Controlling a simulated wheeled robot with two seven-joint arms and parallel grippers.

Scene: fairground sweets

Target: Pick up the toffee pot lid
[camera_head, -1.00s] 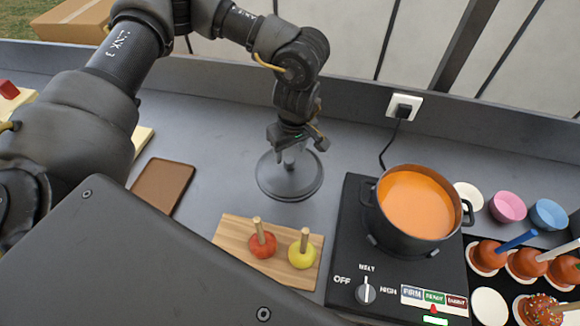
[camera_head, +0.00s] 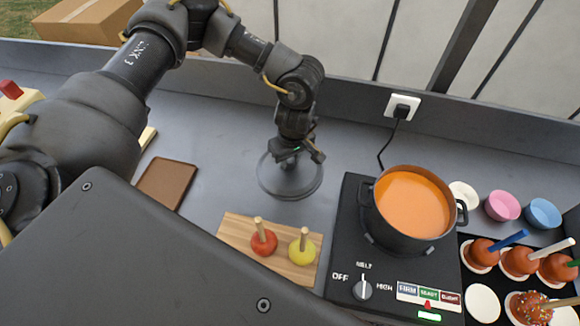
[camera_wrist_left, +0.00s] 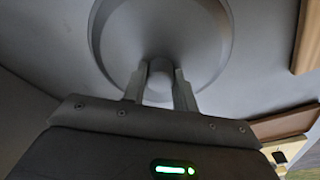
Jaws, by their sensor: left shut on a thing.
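The toffee pot lid (camera_head: 291,188) is a round grey disc lying on the grey counter, left of the hot plate. My left gripper (camera_head: 288,164) points down over its middle and is shut on its knob. In the left wrist view, the two fingers (camera_wrist_left: 158,84) stand on either side of the knob, and the lid's disc (camera_wrist_left: 205,35) spreads out beyond them. I see no clear gap between lid and counter. The dark toffee pot (camera_head: 396,238) stands uncovered on the hot plate, full of orange toffee (camera_head: 412,203). My right gripper is out of view.
A wooden board (camera_head: 236,231) with a red and a yellow apple on sticks lies in front of the lid. The black hot plate (camera_head: 345,235) is close to its right. A brown tray (camera_head: 166,184) lies to the left. Cups and coated apples stand far right.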

